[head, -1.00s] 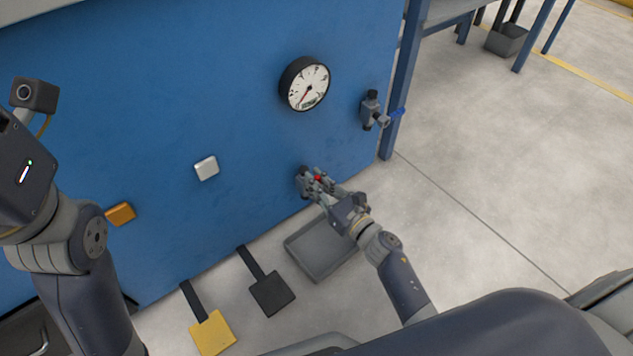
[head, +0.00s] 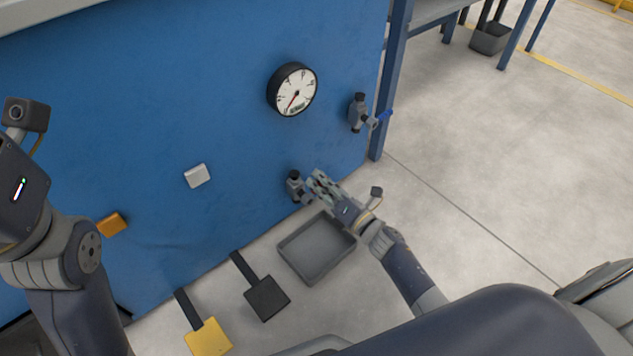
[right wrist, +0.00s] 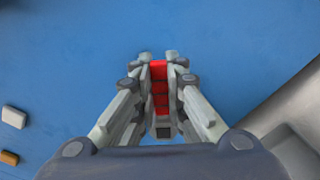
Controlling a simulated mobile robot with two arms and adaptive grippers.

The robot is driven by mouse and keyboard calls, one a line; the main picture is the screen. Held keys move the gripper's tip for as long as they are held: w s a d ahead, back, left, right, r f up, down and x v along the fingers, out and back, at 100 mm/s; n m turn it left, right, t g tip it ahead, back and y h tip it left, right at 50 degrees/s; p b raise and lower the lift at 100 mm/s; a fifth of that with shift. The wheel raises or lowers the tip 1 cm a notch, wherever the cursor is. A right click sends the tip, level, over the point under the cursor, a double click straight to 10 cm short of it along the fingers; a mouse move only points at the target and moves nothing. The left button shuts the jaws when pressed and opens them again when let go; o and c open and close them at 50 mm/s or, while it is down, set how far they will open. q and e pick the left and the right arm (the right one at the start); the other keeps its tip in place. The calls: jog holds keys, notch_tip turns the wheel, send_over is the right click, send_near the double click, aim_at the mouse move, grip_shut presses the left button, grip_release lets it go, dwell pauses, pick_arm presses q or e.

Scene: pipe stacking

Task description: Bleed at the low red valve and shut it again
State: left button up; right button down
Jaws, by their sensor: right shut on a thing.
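The low red valve (head: 295,187) sits low on the blue panel, above a grey tray. Its red handle (right wrist: 160,88) shows between the fingers in the right wrist view. My right gripper (head: 318,183) is shut on that handle; the fingers hide most of it in the head view. The grey tray (head: 302,272) lies on the floor below the valve; its visible inside looks empty. A round gauge (head: 293,90) with a red needle is above on the panel. My left arm is at the left edge; its gripper is out of view.
A black pedal (head: 267,298) and a yellow pedal (head: 208,338) are on the floor to the left. Open floor lies to the right.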

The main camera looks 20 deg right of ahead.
jog(key=shift+w+d+f+m, duration=0.15)
jog(key=shift+f+m, duration=0.45)
jog(key=shift+m, duration=0.75)
jog(key=shift+d+f+m, duration=0.3)
jog(key=shift+f+m, duration=0.35)
jog(key=shift+m, duration=0.65)
jog(key=shift+w+d+f+m, duration=0.15)
jog(key=shift+f+m, duration=0.45)
jog(key=shift+m, duration=0.75)
jog(key=shift+s, duration=0.1)
jog(key=c, duration=1.6)
grip_release()
jog(key=shift+d, duration=0.1)
jog(key=v, duration=1.2)
